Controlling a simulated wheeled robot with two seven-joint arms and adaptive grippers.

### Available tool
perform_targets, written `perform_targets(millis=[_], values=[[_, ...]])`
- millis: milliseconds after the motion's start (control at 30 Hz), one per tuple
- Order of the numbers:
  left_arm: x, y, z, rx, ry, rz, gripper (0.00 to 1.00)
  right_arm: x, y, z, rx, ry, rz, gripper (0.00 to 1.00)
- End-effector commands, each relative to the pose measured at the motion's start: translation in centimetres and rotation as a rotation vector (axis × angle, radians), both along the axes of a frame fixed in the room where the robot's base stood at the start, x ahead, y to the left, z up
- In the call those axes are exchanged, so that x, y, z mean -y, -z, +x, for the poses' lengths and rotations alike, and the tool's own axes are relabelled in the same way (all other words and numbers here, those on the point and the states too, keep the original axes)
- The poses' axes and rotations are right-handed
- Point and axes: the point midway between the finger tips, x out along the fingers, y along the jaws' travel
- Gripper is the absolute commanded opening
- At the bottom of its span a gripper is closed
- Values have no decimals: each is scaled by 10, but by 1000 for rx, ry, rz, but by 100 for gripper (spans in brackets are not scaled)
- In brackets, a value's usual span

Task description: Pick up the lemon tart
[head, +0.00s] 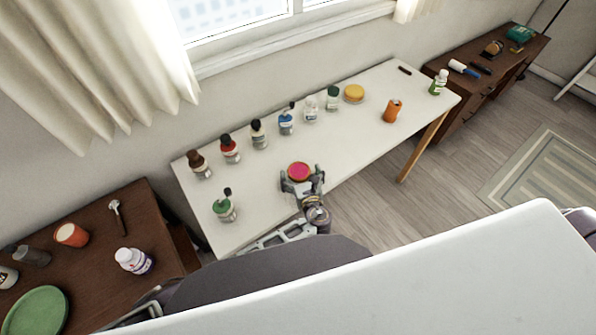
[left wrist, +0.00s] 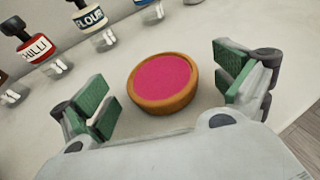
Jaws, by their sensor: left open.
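A round tart with a brown crust and a bright pink filling (head: 299,169) lies on the white table. It also shows in the left wrist view (left wrist: 163,83). My left gripper (head: 302,179) is open, with its green-padded fingers on either side of the tart and visible gaps to it. A round yellow item (head: 354,93), possibly a yellow-topped tart, lies farther back on the same table; its details are too small to tell. My right gripper is not in view.
Several jars stand along the table's back edge, including a red-labelled chilli jar (head: 230,149) and a flour jar (left wrist: 91,19). A green jar (head: 224,208) stands left of my gripper. The white tabletop (head: 345,135) is clear right of the tart.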

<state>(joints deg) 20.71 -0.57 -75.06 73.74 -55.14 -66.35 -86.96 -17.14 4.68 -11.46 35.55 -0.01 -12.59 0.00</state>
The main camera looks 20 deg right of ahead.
Motion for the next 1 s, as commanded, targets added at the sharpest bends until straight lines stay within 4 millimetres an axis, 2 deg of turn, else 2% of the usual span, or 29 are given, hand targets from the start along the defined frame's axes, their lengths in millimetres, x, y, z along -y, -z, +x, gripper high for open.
perform_targets(millis=[267, 667, 1000], values=[[0, 0, 0, 0, 0, 0, 97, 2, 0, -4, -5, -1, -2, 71], [0, 0, 0, 0, 0, 0, 46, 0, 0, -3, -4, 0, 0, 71], [0, -2, 0, 0, 0, -1, 46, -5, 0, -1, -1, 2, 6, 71]])
